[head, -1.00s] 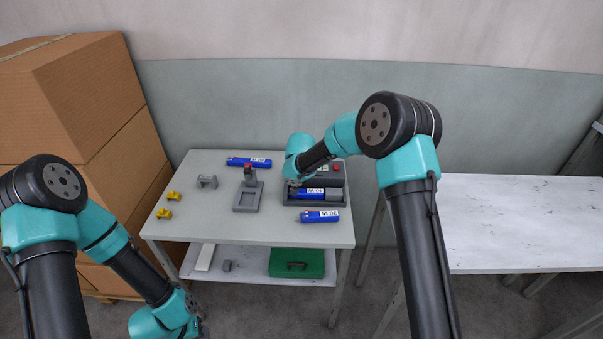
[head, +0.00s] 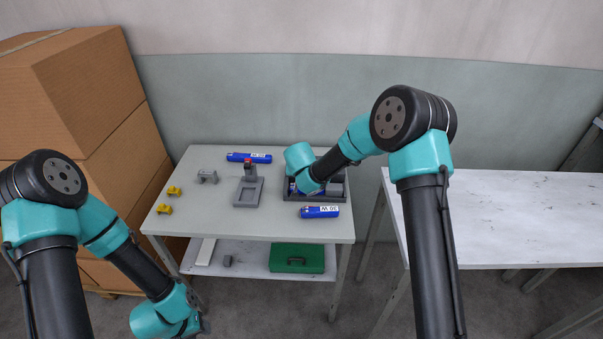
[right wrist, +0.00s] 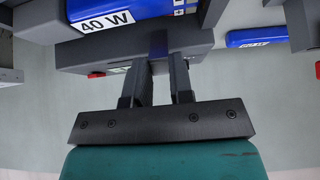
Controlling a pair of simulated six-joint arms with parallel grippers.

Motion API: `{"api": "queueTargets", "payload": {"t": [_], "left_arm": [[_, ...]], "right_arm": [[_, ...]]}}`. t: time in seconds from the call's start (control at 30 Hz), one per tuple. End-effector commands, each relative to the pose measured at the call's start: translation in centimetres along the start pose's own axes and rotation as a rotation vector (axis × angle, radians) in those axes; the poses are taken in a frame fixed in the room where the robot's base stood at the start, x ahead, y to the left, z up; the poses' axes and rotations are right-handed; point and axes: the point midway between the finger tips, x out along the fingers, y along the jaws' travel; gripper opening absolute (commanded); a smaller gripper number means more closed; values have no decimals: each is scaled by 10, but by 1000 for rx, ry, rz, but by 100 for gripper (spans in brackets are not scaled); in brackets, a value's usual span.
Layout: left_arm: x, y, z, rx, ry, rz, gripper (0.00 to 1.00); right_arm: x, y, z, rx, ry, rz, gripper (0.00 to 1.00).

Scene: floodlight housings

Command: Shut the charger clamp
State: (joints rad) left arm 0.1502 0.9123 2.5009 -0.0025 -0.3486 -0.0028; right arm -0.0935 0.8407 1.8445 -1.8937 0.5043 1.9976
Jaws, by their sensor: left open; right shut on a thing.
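The charger (head: 330,198) is a dark grey block at the back right of the table, largely covered by my right wrist in the head view. In the right wrist view a blue pack labelled 40 W (right wrist: 118,14) lies by its grey body (right wrist: 90,56). My right gripper (right wrist: 156,86) is shut on a narrow dark grey part at the charger, seemingly the clamp's lever; its fingers hide most of it. I cannot tell how far the clamp is closed. My left gripper (head: 204,324) is open and empty, low in front of the table's left side.
A blue pack (head: 320,212) lies in front of the charger, another (head: 249,158) at the back. A grey stand with a red top (head: 248,190), a grey bracket (head: 208,177) and yellow pieces (head: 165,209) stand left. A green case (head: 297,258) is on the shelf.

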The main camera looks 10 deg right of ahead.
Motion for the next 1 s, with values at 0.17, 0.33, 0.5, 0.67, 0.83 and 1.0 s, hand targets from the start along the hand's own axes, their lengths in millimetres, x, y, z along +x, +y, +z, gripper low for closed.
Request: {"api": "queueTargets", "payload": {"t": [0.17,0.33,0.5,0.67,0.83,1.0], "left_arm": [[0,0,0,0,0,0,43],[0,0,0,0,0,0,43],[0,0,0,0,0,0,43],[0,0,0,0,0,0,43],[0,0,0,0,0,0,43],[0,0,0,0,0,0,43]], "right_arm": [[0,0,0,-1,0,0,0],[0,0,0,-1,0,0,28],[0,0,0,0,0,0,44],[0,0,0,0,0,0,47],[-2,0,0,0,0,0,47],[-14,-1,-1,-1,1,0,47]]}}
